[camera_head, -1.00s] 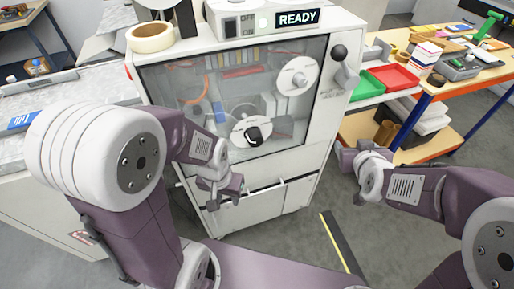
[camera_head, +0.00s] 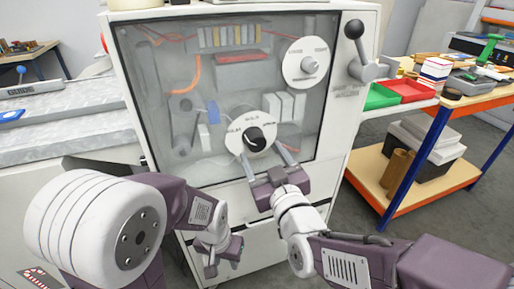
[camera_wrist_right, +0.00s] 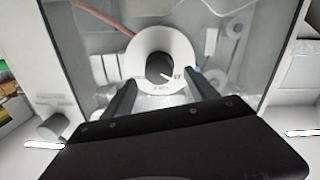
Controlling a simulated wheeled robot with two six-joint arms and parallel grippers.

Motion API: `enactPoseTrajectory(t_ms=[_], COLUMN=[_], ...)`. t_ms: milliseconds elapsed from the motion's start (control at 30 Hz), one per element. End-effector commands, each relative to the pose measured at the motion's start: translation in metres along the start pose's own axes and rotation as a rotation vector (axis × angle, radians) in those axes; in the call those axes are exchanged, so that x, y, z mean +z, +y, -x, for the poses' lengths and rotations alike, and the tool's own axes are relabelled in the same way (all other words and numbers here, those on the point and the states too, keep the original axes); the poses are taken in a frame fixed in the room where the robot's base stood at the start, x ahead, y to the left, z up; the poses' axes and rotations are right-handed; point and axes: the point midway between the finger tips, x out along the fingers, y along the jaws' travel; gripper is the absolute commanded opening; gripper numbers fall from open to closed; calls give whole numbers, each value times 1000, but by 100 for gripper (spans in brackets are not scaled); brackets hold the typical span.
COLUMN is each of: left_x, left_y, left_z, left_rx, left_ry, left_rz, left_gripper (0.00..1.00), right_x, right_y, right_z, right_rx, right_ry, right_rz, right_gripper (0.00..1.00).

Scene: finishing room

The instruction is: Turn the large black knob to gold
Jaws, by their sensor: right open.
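The large black knob (camera_head: 256,140) sits at the middle of a white round dial (camera_head: 237,143), low on the clear front panel of the white machine. The dial's lettering is too small to read surely. The knob also shows in the right wrist view (camera_wrist_right: 159,66), with a pale pointer mark toward the lower right there. My right gripper (camera_head: 267,160) is open in front of the dial, its fingers just below and to either side of the knob; I see no clear contact. My left gripper (camera_head: 222,254) hangs low before the machine's lower front; its jaws are unclear.
A smaller white dial (camera_head: 307,62) is at the panel's upper right. A black-balled lever (camera_head: 355,30) juts from the machine's right side. A workbench (camera_head: 470,103) with red and green trays stands at right. A grey table (camera_head: 60,125) is at left.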

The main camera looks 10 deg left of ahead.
Motion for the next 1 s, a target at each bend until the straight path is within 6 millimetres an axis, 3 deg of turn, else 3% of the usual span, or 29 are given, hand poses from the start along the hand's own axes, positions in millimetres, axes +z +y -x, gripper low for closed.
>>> enactPoseTrajectory(t_ms=[100,233,567,667,800,1000], left_x=[0,1,1,1,1,1], left_y=[0,0,0,0,0,0], left_z=[-4,-5,-5,-5,-5,-6], left_rx=[0,0,0,0,0,0], left_ry=[0,0,0,0,0,0], left_rz=[0,0,0,0,0,0], left_gripper=[36,36,36,36,36,36], right_x=[2,1,0,0,0,1], right_y=[0,1,1,1,1,0], right_z=[-25,-44,-52,-51,-51,-51], right_rx=[2,1,1,1,1,1], right_ry=[-2,-1,0,0,0,0], right_rz=[1,0,0,0,0,-12], right_gripper=[68,68,68,45,6,5])
